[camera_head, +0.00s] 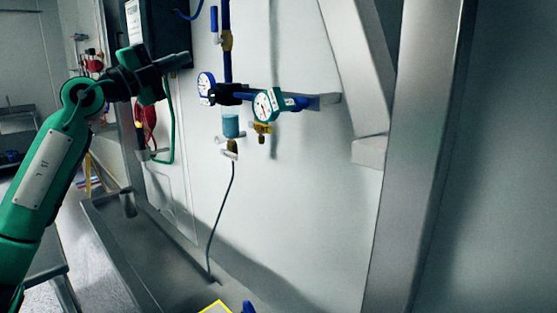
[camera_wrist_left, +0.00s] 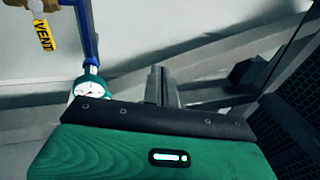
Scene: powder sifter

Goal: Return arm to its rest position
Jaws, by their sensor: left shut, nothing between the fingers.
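My left arm (camera_head: 45,165), green with dark joints, comes in from the left and is raised. My left gripper (camera_head: 186,60) is at its end, in front of a dark box on the wall, up and left of the gauges. In the left wrist view its two dark fingers (camera_wrist_left: 161,72) are together with nothing between them. My right gripper is not in view.
A dark box (camera_head: 165,35) hangs at upper left. A metal trough (camera_head: 150,250) lies below; a steel post (camera_head: 415,160) stands right.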

